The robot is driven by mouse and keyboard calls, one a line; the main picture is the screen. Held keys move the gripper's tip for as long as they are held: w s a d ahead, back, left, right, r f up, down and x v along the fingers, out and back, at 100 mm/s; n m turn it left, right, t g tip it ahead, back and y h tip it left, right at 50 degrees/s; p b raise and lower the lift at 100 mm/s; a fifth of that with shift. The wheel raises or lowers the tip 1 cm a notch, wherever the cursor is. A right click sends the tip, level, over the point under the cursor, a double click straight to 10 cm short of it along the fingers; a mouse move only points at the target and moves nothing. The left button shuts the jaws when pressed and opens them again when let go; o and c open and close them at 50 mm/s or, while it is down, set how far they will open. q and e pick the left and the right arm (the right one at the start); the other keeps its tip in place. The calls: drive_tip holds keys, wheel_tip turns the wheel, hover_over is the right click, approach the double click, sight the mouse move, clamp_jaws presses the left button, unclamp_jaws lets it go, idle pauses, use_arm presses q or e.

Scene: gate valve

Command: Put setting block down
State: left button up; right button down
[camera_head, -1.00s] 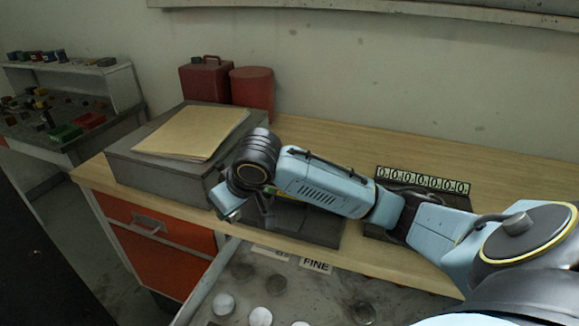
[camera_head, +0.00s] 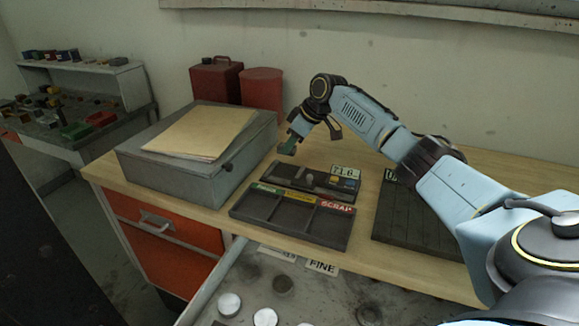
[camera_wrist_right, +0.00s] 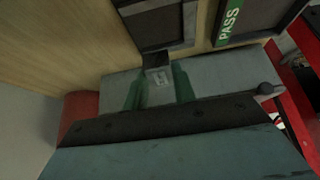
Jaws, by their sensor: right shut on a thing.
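My right gripper (camera_head: 288,146) is above the bench, near the right side of the grey box and behind the dark stand. In the right wrist view it is shut on a small grey metal block, the setting block (camera_wrist_right: 157,77), which has a faint mark on its face. The greenish fingers stand on either side of the block. In the head view I cannot make out the block at the fingertips. The dark stand (camera_head: 272,185) carries a "71.6" label and small coloured parts. My left gripper is not in view.
A three-compartment tray (camera_head: 238,212) with green, yellow and red SCRAP labels lies in front of the stand. A dark slotted board (camera_head: 405,225) is at right. A grey box (camera_head: 190,190) carries a tan folder (camera_head: 205,132). An open drawer (camera_head: 300,290) holds round discs. Wood behind the stand is bare.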

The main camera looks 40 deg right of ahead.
sight(285, 171)
drive_tip(key=shift+f, duration=3.2)
drive_tip(key=c, duration=1.1)
unclamp_jaws()
drive_tip(key=shift+f, duration=0.1)
drive_tip(key=v, duration=1.2)
